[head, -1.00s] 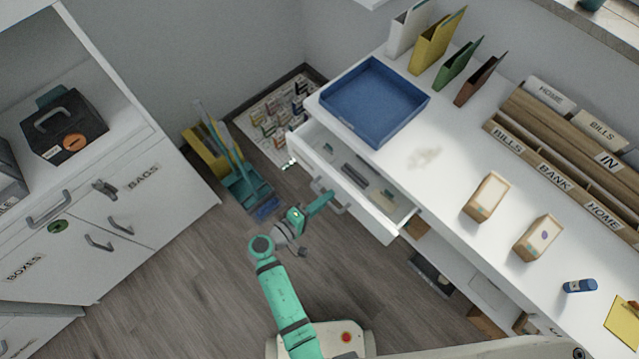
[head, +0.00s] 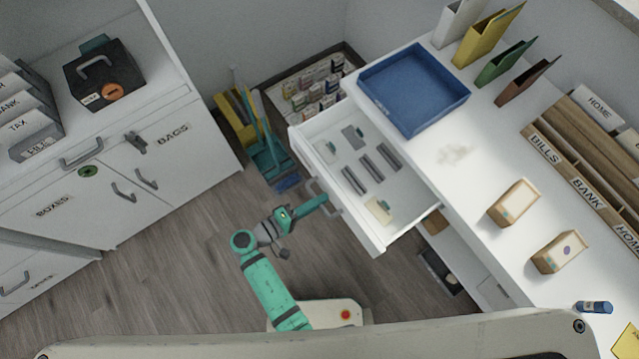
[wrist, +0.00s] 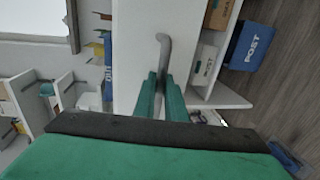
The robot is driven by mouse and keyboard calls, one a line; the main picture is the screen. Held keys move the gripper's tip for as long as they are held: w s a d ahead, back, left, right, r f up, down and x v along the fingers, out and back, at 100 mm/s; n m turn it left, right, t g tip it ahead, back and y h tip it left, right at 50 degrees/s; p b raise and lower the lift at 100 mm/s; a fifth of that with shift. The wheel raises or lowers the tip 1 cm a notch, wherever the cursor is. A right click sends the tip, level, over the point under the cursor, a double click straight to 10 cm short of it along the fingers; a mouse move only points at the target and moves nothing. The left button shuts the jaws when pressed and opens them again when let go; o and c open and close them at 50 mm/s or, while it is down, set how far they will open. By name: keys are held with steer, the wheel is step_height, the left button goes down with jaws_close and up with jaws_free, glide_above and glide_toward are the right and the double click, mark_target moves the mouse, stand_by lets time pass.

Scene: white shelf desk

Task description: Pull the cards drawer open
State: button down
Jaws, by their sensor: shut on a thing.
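The white drawer (head: 345,222) under the white desk stands well out from the desk front. Several grey bars and pale card-like items lie inside it. Its label does not show in these views. My gripper (head: 324,201) is shut on the grey drawer handle (head: 331,207) at the drawer's front. In the wrist view my two green fingers (wrist: 160,97) close around the grey handle (wrist: 163,45), which runs out between them along the white drawer front (wrist: 135,60).
A blue tray (head: 366,106) sits on the desk above the drawer. A broom and dustpan (head: 268,160) stand by the wall left of the drawer. A white cabinet (head: 60,200) is at the left. Bare wooden floor (head: 190,250) lies between cabinet and desk.

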steer(key=c, duration=1.8)
jaws_free()
steer(key=shift+a, duration=0.1)
steer(key=v, duration=1)
steer(key=shift+s+a, duration=0.25)
